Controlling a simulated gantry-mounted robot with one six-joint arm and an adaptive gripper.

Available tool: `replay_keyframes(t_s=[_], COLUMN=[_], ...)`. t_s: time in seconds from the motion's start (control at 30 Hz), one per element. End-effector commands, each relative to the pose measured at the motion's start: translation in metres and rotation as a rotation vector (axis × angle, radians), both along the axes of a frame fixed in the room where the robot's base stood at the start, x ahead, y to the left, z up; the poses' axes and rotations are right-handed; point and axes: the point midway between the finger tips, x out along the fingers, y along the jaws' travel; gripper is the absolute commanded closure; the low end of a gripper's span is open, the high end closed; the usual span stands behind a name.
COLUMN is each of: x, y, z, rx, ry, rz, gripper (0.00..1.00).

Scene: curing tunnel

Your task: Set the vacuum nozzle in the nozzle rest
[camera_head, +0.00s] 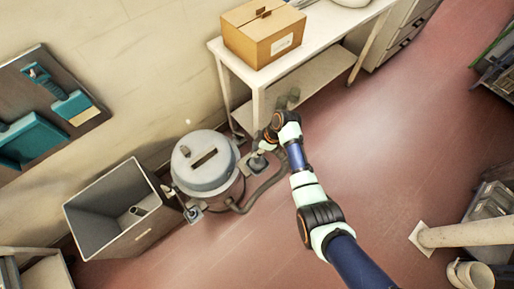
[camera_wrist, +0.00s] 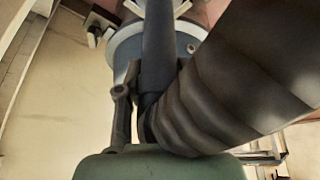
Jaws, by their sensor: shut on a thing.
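My gripper (camera_head: 266,140) is low beside the right side of the grey vacuum canister (camera_head: 204,160), near the bench leg. In the wrist view my gripper (camera_wrist: 140,105) is shut on a dark tube, which I take to be the vacuum nozzle (camera_wrist: 158,50). A thick ribbed hose (camera_wrist: 235,80) fills the right of that view and hides one finger. The canister's round blue-grey body (camera_wrist: 125,42) shows behind the tube. The nozzle's tip is not clear.
A grey open bin (camera_head: 130,210) stands left of the canister. A white bench (camera_head: 305,62) with a cardboard box (camera_head: 263,32) stands above right. The dark hose (camera_head: 262,192) loops from the canister toward my gripper. Red floor (camera_head: 390,130) is clear to the right.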

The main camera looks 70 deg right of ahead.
Motion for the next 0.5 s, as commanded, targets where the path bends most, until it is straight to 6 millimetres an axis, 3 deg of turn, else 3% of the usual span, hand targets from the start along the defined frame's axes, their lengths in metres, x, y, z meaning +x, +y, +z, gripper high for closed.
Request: replay_keyframes(t_s=[0.37, 0.4, 0.5], x=[0.0002, 0.0002, 0.0002], y=[-0.0002, -0.0002, -0.0002], z=[-0.0013, -0.0013, -0.0013], rx=[0.000, 0.000, 0.000], ry=[0.000, 0.000, 0.000], rz=[0.000, 0.000, 0.000], gripper=[1.00, 0.60, 0.43])
